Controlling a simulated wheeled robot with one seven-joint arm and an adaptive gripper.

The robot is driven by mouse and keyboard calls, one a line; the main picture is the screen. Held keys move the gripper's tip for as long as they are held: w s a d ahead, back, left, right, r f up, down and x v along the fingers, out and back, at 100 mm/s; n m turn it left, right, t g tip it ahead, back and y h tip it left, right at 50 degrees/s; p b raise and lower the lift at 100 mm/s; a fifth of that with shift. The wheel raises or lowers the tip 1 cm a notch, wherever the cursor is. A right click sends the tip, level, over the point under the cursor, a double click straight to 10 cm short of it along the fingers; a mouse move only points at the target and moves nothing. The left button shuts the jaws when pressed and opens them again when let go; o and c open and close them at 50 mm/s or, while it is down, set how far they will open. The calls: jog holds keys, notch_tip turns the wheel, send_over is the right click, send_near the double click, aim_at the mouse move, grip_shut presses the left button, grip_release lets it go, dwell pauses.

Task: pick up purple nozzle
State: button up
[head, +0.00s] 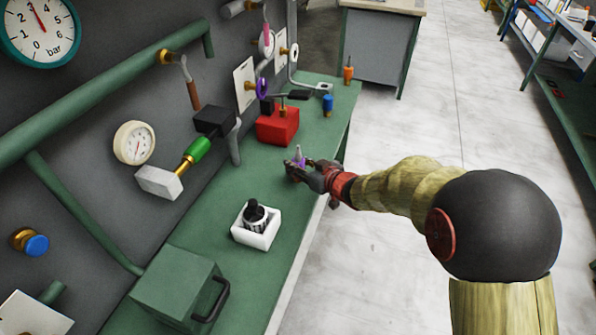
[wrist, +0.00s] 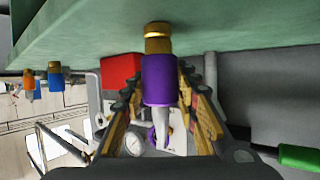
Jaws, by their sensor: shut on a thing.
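The purple nozzle (wrist: 160,82) has a brass end and a pale tapered tip. In the wrist view it sits between the two fingers of my gripper (wrist: 160,115), its brass end close to the green bench top (wrist: 240,25). The wrist picture appears upside down relative to the head view. In the head view my gripper (head: 308,172) is at the bench's right edge, shut on the nozzle (head: 299,157), whose pale tip points up. Most of the nozzle is hidden by the fingers there. I cannot tell whether its brass end touches the bench.
A red block (head: 278,127) with a black lever stands behind the gripper. A blue nozzle (head: 327,105) and an orange one (head: 348,72) stand farther back. A white box (head: 256,232) holding a black-topped item and a green case (head: 172,288) are nearer. Pipes and gauges line the left wall.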

grip_shut()
jog(key=shift+r, duration=0.1)
jog(key=shift+r+p, duration=0.6)
jog(key=shift+r, duration=0.2)
jog(key=s+d+r+p, duration=0.7)
jog(key=s+r+p, duration=0.1)
jog(key=s+r, duration=0.3)
jog(key=shift+s+d+r, duration=0.2)
jog(key=shift+s+d, duration=0.1)
jog(key=shift+d, duration=0.1)
